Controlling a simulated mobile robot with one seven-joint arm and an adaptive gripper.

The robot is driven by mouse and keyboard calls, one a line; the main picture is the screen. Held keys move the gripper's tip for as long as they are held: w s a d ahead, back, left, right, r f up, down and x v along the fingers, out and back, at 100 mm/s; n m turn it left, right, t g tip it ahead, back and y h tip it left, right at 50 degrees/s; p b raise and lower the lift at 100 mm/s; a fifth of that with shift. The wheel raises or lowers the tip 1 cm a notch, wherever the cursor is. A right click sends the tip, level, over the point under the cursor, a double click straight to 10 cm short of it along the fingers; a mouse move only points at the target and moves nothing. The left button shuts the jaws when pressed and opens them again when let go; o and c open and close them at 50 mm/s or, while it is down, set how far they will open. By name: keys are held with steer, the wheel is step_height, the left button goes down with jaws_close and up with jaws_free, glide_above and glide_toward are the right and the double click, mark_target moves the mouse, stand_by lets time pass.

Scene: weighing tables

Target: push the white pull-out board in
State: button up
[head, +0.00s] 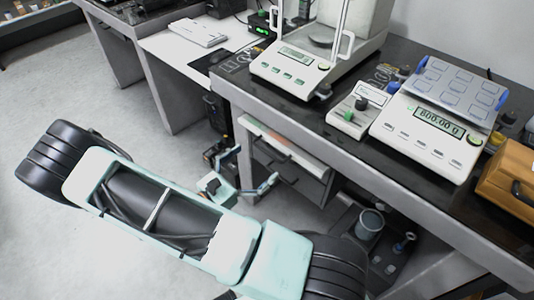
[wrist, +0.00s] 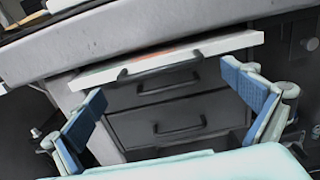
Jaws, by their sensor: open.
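The white pull-out board (wrist: 200,50) sticks out from under the grey table edge in the wrist view, above a dark drawer unit. It has a reddish patch near its left part. The board (head: 290,148) also shows below the table's front edge in the head view. My gripper (wrist: 165,86) is open and empty, its blue-padded fingers spread left and right in front of the drawer unit. In the head view my gripper (head: 248,170) is in front of the board, low beside the table. I cannot tell whether a fingertip touches the board.
The drawer unit (wrist: 185,122) has several dark handles. A grey container (head: 371,222) stands below the table. Open floor (head: 60,255) lies at left.

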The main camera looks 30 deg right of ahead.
mark_target(267, 152)
steer(key=shift+x, duration=2.3)
steer(key=c, duration=1.4)
steer(key=shift+x, duration=2.85)
steer(key=o, duration=1.4)
steer(key=shift+d+f, duration=0.1)
steer(key=v, duration=1.2)
